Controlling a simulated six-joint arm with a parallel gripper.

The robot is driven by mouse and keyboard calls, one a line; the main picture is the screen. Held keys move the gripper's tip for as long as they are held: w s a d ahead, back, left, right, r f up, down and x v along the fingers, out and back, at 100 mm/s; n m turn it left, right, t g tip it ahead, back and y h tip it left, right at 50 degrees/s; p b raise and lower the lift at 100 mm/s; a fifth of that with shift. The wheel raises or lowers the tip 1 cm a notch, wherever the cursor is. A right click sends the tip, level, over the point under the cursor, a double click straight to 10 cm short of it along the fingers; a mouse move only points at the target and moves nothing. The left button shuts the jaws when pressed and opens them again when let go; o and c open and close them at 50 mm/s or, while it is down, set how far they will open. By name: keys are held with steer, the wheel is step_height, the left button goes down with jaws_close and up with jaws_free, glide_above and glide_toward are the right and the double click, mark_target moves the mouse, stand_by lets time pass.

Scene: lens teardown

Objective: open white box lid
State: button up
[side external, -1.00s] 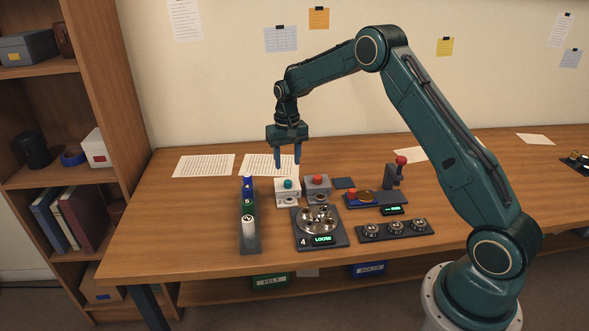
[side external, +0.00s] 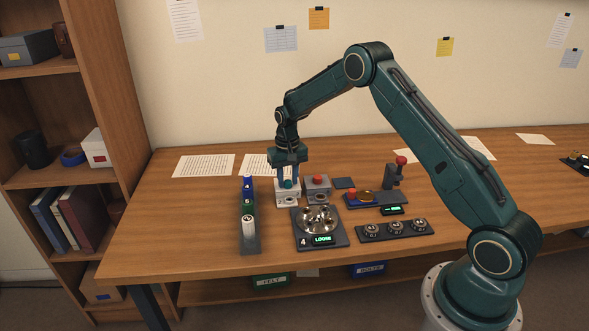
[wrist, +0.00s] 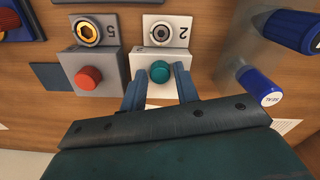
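The small white box (side external: 290,198) stands on the table, left of a similar grey box. Its lid has a round teal knob (wrist: 160,71) on top. My gripper (side external: 288,181) points down over the white box, with its blue fingers low at the lid. In the wrist view, the fingers of my gripper (wrist: 158,73) stand on either side of the knob. A gap shows between knob and fingers, so the gripper is open and holds nothing. The lid looks closed, and the inside of the box is hidden.
The grey box (side external: 318,196) with a red knob stands close on the right. A rack (side external: 250,236) with several coloured tubes is close on the left. A dark plate (side external: 305,240) reading LOOSE lies in front. Paper sheets (side external: 203,166) lie behind on open table.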

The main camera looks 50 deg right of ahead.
jaws_close()
steer(key=shift+w+d, duration=2.1)
steer(key=shift+w, duration=0.05)
steer(key=shift+o, duration=1.8)
jaws_free()
steer(key=shift+r, duration=0.1)
